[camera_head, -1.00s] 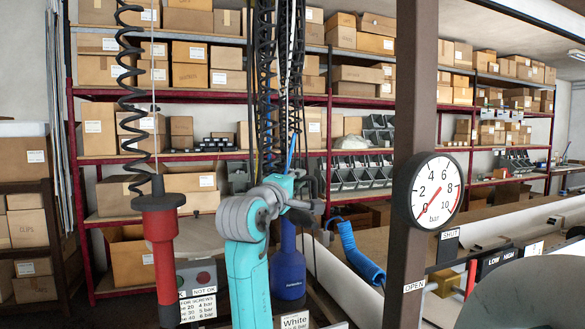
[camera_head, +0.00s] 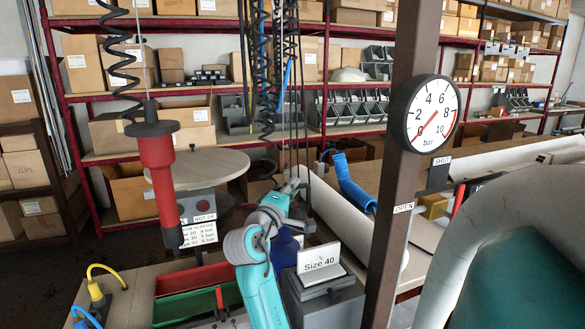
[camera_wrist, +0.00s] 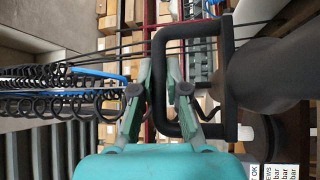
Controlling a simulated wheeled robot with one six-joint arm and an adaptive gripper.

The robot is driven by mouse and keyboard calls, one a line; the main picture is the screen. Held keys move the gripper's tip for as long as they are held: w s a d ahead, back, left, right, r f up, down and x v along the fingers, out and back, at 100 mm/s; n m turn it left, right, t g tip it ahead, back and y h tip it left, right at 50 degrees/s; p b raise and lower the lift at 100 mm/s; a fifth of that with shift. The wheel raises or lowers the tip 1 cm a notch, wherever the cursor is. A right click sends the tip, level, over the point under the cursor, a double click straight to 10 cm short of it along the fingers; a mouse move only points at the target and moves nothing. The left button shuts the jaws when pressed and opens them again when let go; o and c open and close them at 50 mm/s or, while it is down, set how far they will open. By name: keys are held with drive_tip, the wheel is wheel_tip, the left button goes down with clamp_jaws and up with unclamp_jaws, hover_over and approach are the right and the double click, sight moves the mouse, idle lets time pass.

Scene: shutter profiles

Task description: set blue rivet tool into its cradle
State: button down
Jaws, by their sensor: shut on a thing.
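The blue rivet tool (camera_head: 286,250) shows as a blue body in the head view, upright and partly hidden behind my turquoise arm. In the wrist view my gripper (camera_wrist: 161,78) has its two fingers closed around one bar of a black loop handle (camera_wrist: 190,34). A large dark rounded body (camera_wrist: 265,76) lies at the right beside the loop. My gripper also shows small in the head view (camera_head: 292,192), above the blue body, with its fingers hard to make out. I cannot tell the cradle for certain; the space beneath the blue body is hidden by my arm.
A red tool (camera_head: 166,180) hangs at the left. A grey box (camera_head: 322,300) with a "Size 40" sign (camera_head: 319,260) stands close right of my arm. Red and green trays (camera_head: 195,305) lie left. A brown post (camera_head: 395,200) carries a gauge (camera_head: 432,115). Coiled hoses (camera_wrist: 60,90) hang near my gripper.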

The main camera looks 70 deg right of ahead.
drive_tip(key=shift+f, duration=1.1)
drive_tip(key=shift+f, duration=0.1)
drive_tip(key=c, duration=1.2)
unclamp_jaws()
drive_tip(key=shift+w+a, duration=0.1)
drive_tip(key=shift+a, duration=0.55)
drive_tip(key=a, duration=0.3)
drive_tip(key=a+f, duration=0.1)
drive_tip(key=a, duration=0.3)
drive_tip(key=w+a, duration=0.1)
drive_tip(key=a, duration=0.2)
drive_tip(key=shift+a+f, duration=0.3)
